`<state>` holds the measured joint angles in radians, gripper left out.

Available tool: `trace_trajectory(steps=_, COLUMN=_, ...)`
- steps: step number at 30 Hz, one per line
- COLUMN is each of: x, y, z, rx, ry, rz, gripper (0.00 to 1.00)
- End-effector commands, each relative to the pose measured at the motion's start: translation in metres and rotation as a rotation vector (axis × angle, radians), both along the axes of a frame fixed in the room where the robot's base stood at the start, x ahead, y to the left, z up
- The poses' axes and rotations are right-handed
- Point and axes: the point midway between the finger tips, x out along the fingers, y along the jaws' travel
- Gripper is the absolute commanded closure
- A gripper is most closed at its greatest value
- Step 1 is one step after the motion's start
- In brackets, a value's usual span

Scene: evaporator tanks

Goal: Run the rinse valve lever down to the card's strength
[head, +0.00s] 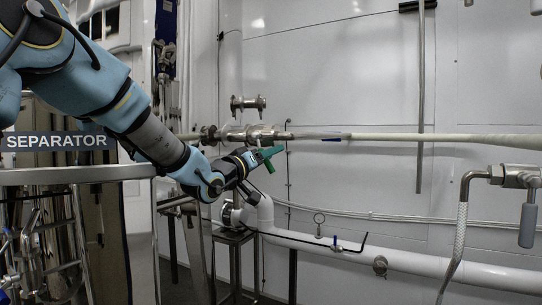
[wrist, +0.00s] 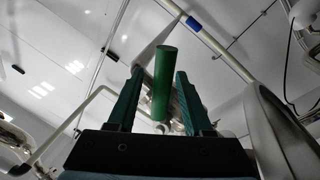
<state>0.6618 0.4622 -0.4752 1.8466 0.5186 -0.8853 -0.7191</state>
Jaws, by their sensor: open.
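A green cylindrical lever handle (wrist: 160,85) stands between the two dark green fingers of my gripper (wrist: 158,75) in the wrist view. The fingers are open, one on each side of the handle, with a narrow gap visible on both sides. In the head view my gripper (head: 258,160) is at the end of the arm, near the middle, and the green handle (head: 272,151) shows at its tip. The lever's pivot and valve body are mostly hidden behind the gripper. I cannot make out a strength card in either view.
A white pipe (head: 430,267) with small fittings runs low to the right. A pale horizontal pipe (head: 440,139) crosses the wall behind the gripper. A SEPARATOR sign (head: 58,141) and rail stand at left. A hose with a metal valve (head: 515,177) hangs at right.

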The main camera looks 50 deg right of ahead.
Motion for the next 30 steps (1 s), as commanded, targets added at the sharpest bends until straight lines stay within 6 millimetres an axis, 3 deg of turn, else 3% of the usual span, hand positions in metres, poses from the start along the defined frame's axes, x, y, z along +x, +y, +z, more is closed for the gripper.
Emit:
trace_trajectory(steps=15, x=-0.009, y=0.088, z=-0.019, rx=0.0, ry=-0.003, rz=0.002, gripper=0.49)
trace_trajectory(steps=20, x=-0.011, y=0.099, z=-0.02, rx=-0.001, ry=-0.001, rz=0.001, gripper=0.49)
trace_trajectory(steps=28, x=-0.011, y=0.1, z=-0.02, rx=0.0, ry=0.0, rz=0.0, gripper=0.49)
trace_trajectory(steps=30, x=-0.011, y=0.1, z=-0.02, rx=0.0, ry=0.002, rz=0.0, gripper=0.55)
